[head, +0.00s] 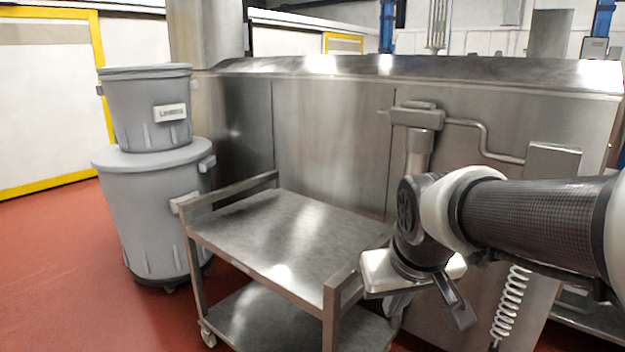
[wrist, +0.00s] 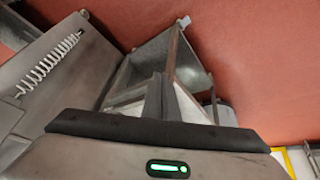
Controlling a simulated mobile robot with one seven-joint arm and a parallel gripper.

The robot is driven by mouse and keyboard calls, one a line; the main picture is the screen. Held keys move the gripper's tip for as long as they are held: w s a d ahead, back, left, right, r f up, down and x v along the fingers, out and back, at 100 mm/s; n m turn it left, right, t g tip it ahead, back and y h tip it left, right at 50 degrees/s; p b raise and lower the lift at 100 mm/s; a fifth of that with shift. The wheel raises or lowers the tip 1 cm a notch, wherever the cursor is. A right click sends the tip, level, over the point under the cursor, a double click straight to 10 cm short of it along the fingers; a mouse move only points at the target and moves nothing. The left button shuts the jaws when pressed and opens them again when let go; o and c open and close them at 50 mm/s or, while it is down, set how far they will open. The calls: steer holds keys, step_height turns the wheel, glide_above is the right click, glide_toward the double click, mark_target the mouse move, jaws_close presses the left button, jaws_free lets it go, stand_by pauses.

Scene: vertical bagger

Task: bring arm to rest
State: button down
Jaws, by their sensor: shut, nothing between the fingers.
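My arm enters the head view from the right and bends down in front of the steel machine, beside the right end of the cart. In the wrist view, my gripper (wrist: 158,98) is shut, with its dark fingers together and nothing between them. The cart shows beyond the fingers, below my gripper.
A steel cart (head: 290,235) with an empty top stands left of my wrist. Stacked grey bins (head: 150,195) stand beyond it. The steel machine (head: 325,130) fills the back. A coiled hose (head: 510,300) hangs at right. Red floor (head: 60,265) is clear at left.

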steer(key=s+r+m, duration=0.1)
steer(key=s+r, duration=0.1)
steer(key=s, duration=0.9)
step_height(320, 180, up, 18)
steer(key=p, duration=1.8)
steer(key=shift+d+p, duration=0.3)
steer(key=shift+d, duration=0.05)
